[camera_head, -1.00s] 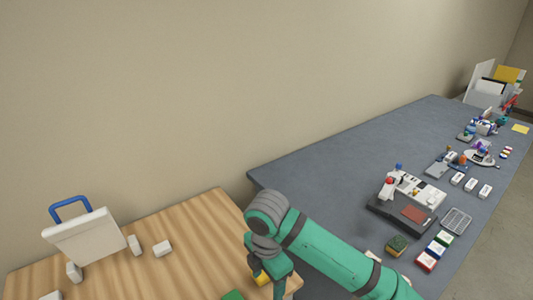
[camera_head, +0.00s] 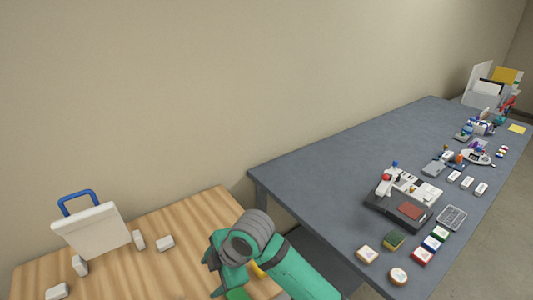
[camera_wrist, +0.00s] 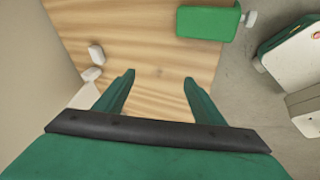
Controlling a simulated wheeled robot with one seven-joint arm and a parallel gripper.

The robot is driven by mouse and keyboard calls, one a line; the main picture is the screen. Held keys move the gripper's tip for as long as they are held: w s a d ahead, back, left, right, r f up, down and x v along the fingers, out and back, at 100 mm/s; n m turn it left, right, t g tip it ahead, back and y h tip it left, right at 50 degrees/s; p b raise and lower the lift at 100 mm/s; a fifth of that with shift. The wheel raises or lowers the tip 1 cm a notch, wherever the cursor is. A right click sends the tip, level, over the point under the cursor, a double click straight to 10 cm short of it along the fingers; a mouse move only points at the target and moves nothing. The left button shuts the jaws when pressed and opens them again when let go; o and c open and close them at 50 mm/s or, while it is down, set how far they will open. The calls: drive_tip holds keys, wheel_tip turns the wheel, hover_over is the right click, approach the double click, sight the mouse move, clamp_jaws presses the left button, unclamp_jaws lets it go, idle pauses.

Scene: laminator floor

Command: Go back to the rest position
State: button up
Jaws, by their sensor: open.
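My gripper (camera_wrist: 159,76) is open, and nothing shows between its fingers. In the wrist view it hangs over the bare wood of the wooden table (camera_wrist: 135,30). In the head view my green arm reaches in from the bottom, and its wrist end (camera_head: 212,258) is over the right part of the wooden table (camera_head: 185,260).
A white panel with a blue handle (camera_head: 92,231) stands on the wooden table near small white blocks (camera_head: 165,243). A green block (camera_wrist: 208,23) lies at the table's edge. A grey table (camera_head: 310,190) holds a black-and-white device (camera_head: 395,212) and several small items. A beige wall stands behind.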

drive_tip(key=w+a+r+m+t+y, duration=0.1)
drive_tip(key=a+r+m+t+y, duration=0.25)
drive_tip(key=a+m, duration=0.2)
drive_tip(key=w+a+r+m+t+y, duration=0.1)
drive_tip(key=a+r+m+t+y, duration=0.1)
drive_tip(key=a+m+t+y, duration=0.35)
drive_tip(key=s+d+f+m+t+h, duration=0.5)
drive_tip(key=s+d+f+m+h, duration=0.8)
drive_tip(key=f, duration=0.3)
drive_tip(key=s+d, duration=0.6)
drive_tip(key=s, duration=0.4)
drive_tip(key=s+d+h, duration=0.1)
drive_tip(key=s+d, duration=0.5)
drive_tip(key=s, duration=0.5)
drive_tip(key=shift+s+f+g, duration=0.3)
drive_tip(key=shift+d, duration=0.1)
